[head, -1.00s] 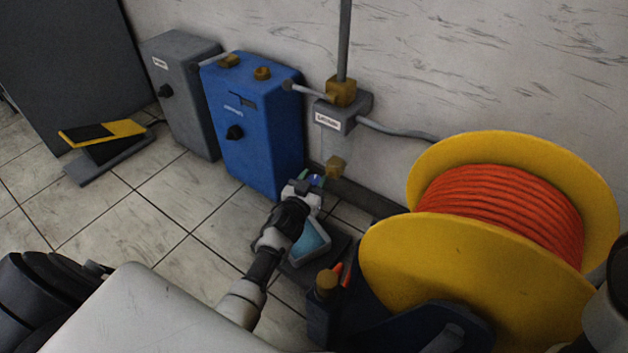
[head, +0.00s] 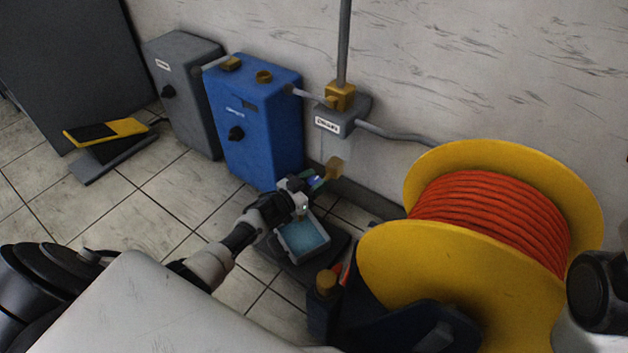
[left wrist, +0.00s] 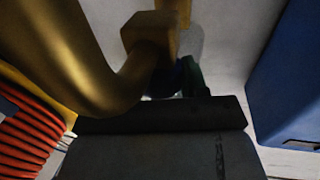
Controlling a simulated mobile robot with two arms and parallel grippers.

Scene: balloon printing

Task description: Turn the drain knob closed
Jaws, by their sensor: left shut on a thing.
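My left gripper (head: 314,183) is at the brass drain fitting (head: 335,168) under the clear bowl of the wall unit. It is shut on the drain knob, which the fingers mostly hide. In the left wrist view, the finger tips (left wrist: 182,78) are partly hidden behind a brass hex piece (left wrist: 150,36) and a thick curved brass pipe (left wrist: 85,65) close to the camera. I cannot tell the knob's exact angle. The right arm shows at the right edge of the head view; its gripper is out of view.
A tray of bluish liquid (head: 326,238) sits on the floor below the drain. A blue box (head: 255,130) stands to the left, and a yellow reel of orange hose (head: 500,215) stands close on the right.

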